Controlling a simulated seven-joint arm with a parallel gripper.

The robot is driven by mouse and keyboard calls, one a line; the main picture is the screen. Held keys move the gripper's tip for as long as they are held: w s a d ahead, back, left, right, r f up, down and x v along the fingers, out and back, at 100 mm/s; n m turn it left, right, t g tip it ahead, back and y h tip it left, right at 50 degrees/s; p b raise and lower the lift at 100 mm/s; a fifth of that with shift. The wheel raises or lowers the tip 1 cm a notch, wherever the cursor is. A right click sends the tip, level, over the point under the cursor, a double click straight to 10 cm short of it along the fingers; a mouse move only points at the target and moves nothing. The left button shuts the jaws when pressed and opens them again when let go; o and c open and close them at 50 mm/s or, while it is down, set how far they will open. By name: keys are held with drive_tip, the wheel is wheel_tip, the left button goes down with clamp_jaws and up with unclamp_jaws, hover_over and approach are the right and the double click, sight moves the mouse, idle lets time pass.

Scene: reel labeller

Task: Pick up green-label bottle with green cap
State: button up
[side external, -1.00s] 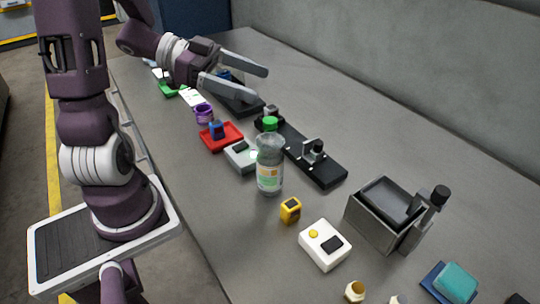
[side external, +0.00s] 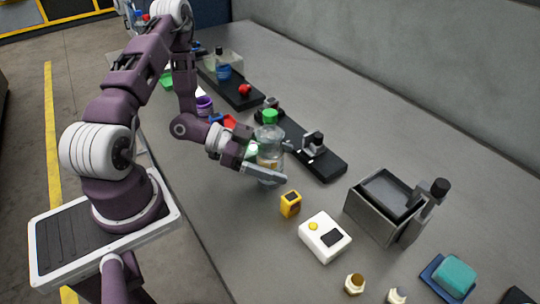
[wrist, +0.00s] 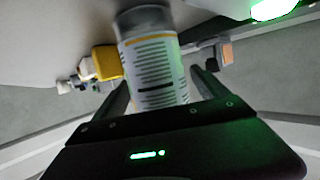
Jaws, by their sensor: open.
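The clear bottle with a green cap (side external: 269,117) stands upright on the grey table in the side view. Its label is partly hidden by my gripper. In the wrist view the bottle (wrist: 154,65) shows its white label with dark text lines and a yellow-orange band, between my two fingers. My gripper (side external: 283,164) is low and level around the bottle, one finger on the near side and one on the far side. In the wrist view my gripper (wrist: 160,88) is open, with a gap beside the bottle on at least one side.
A black rail with a clamp (side external: 314,145) lies just right of the bottle. A grey metal bin (side external: 378,215) stands further right.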

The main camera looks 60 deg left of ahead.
drive_tip(key=shift+w+d+f, duration=0.15)
drive_tip(key=shift+w+d, duration=0.15)
clamp_jaws()
idle(0.3)
